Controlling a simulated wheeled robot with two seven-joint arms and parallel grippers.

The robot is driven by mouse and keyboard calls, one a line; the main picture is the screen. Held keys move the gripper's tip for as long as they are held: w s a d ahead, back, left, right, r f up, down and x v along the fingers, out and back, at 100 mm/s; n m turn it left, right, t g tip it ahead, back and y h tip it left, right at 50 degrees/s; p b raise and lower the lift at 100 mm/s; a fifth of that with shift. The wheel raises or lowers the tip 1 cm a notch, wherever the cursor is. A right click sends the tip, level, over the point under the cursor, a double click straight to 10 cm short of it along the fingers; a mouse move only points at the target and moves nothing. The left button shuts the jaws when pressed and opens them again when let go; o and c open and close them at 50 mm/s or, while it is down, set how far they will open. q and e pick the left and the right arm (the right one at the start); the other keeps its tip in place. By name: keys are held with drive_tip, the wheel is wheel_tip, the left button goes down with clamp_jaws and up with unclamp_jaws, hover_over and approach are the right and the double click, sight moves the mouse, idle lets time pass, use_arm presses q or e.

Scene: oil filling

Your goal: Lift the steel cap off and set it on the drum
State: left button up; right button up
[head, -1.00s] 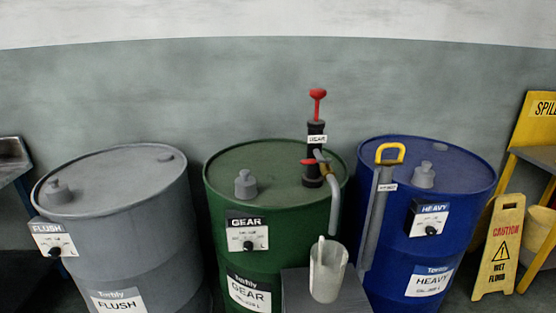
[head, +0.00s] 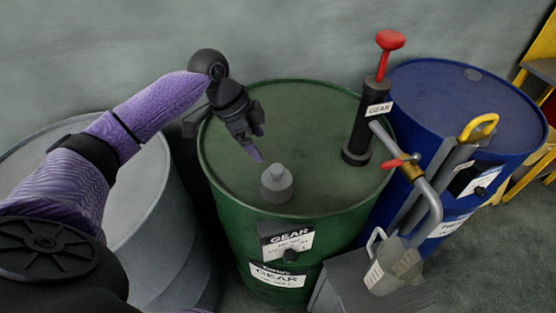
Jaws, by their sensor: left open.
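The steel cap (head: 277,184) is a small grey stepped plug on the top of the green GEAR drum (head: 315,110), near its front left. It sits upright on the drum top. My left gripper (head: 254,148) is above the drum top, just behind and to the left of the cap, pointing down toward it. It is open and appears apart from the cap. The gap between its fingers is hard to see from here. My right gripper is not in view.
A black hand pump (head: 368,125) with a red handle stands at the drum's right, its spout over a clear jug (head: 392,268) on a grey stand. A blue drum (head: 440,85) is at the right, a grey drum (head: 140,215) at the left. The drum top's back is clear.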

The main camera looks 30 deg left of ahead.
sight(276, 168)
use_arm(q)
drive_tip(key=b+x, duration=0.1)
drive_tip(key=x, duration=0.5)
drive_tip(key=d+b+x, duration=0.1)
drive_tip(key=x, duration=0.2)
drive_tip(key=shift+s+d+f+b, duration=0.15)
drive_tip(key=shift+s+b, duration=0.1)
drive_tip(key=shift+b, duration=0.1)
clamp_jaws()
